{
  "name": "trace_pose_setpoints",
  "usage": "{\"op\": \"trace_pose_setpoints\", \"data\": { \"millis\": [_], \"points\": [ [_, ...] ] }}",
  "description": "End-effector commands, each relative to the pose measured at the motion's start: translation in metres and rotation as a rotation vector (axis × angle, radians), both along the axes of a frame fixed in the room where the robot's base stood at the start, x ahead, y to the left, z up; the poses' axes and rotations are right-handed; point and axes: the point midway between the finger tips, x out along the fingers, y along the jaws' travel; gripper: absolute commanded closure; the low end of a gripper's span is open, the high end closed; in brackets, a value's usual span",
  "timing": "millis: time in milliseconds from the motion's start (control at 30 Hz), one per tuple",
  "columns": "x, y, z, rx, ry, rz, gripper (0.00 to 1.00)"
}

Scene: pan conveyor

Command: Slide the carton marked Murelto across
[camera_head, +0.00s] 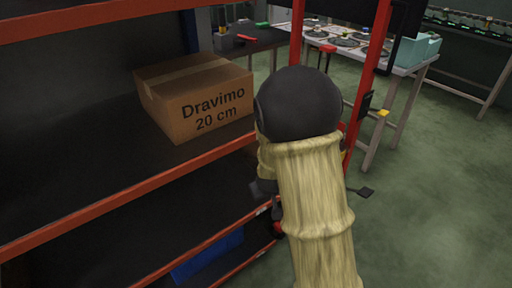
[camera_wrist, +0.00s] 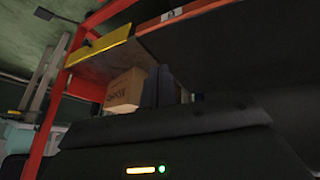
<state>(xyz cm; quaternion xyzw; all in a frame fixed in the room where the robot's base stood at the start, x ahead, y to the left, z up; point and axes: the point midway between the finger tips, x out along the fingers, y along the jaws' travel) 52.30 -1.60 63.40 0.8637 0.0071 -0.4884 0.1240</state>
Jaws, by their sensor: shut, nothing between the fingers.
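No Murelto lettering can be read in either view. The wrist view looks turned upside down. In it a brown carton (camera_wrist: 124,92) with dark, unreadable lettering stands beyond my gripper (camera_wrist: 159,86), partly hidden by its dark fingers. I cannot tell whether it is the Dravimo carton. My gripper's fingers are together and hold nothing. In the head view my own arm hides them.
The shelf has red beams (camera_head: 130,190) and a red post (camera_head: 368,80). A blue item (camera_head: 208,256) lies on a lower level. A work table (camera_head: 405,68) with a teal bin (camera_head: 420,50) stands at the back right. Green floor at right is open.

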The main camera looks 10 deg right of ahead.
Motion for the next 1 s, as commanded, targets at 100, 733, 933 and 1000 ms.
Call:
{"op": "trace_pose_setpoints", "data": {
  "millis": [100,733,933,1000],
  "points": [
    [-0.046,0.007,0.023,0.095,0.080,-0.046,1.00],
    [-0.177,0.016,0.061,0.187,0.311,-0.168,1.00],
    [-0.177,0.016,0.061,0.187,0.310,-0.167,1.00],
    [-0.177,0.016,0.061,0.187,0.310,-0.167,1.00]
  ]
}}
